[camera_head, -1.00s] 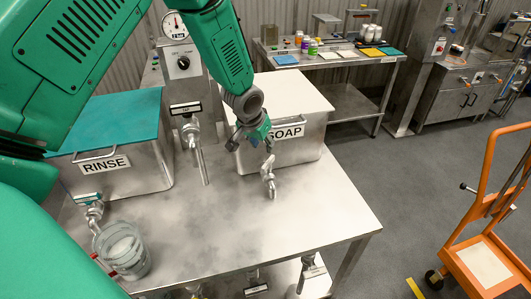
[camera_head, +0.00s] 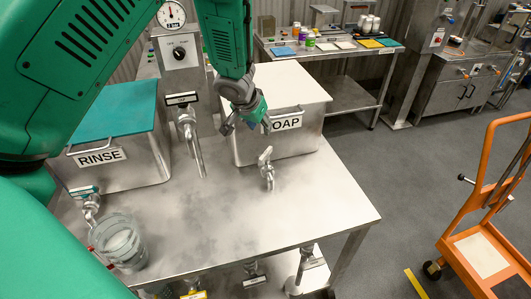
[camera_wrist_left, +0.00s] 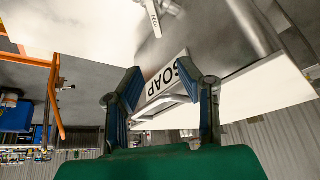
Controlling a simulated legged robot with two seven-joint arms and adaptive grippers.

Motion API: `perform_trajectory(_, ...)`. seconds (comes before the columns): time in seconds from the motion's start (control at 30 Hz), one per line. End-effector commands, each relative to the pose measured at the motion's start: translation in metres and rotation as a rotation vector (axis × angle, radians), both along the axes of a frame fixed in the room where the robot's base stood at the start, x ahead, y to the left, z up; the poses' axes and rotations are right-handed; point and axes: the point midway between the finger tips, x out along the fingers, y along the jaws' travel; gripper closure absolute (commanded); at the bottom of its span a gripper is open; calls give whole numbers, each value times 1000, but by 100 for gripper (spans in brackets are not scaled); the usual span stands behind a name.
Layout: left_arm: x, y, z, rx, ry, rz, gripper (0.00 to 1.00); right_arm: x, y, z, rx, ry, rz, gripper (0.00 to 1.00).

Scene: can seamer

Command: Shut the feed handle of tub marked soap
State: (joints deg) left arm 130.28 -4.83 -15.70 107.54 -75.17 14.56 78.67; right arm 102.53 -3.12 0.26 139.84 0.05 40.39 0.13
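The soap tub (camera_head: 300,145) is a steel box with a white lid and a SOAP label, standing on the steel table. A tap (camera_head: 268,179) projects from its front, with a pale lever handle (camera_head: 265,155) on top. In the left wrist view the handle (camera_wrist_left: 153,20) carries a small label that seems to read FEED. My left gripper (camera_head: 240,121) hangs by the tub's front left, covering the label's first letter, above and left of the handle and apart from it. The wrist view shows its fingers (camera_wrist_left: 160,72) spread and empty. My right gripper is out of view.
The rinse tub (camera_head: 130,165) with a teal lid stands at left; a glass jar (camera_head: 120,243) sits below its tap. A gauge column with a spout (camera_head: 195,150) rises between the tubs. Steam drifts over the table (camera_head: 320,210). An orange cart (camera_head: 485,250) stands right.

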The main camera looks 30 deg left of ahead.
Motion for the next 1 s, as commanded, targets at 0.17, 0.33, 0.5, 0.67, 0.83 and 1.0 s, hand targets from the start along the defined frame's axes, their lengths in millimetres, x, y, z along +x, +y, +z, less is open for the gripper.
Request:
perform_trajectory(0.17,-13,-3,1,-12,56,3,69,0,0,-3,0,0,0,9)
perform_trajectory(0.33,-16,-2,-3,-18,79,13,69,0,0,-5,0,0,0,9)
perform_trajectory(0.5,-8,-2,-26,-20,81,15,69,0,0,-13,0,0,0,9)
perform_trajectory(0.67,5,-1,-59,-21,81,14,69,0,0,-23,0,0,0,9)
perform_trajectory(0.83,19,0,-90,-20,80,14,69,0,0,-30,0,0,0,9)
perform_trajectory(1.0,29,1,-113,-19,78,13,69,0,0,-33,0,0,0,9)
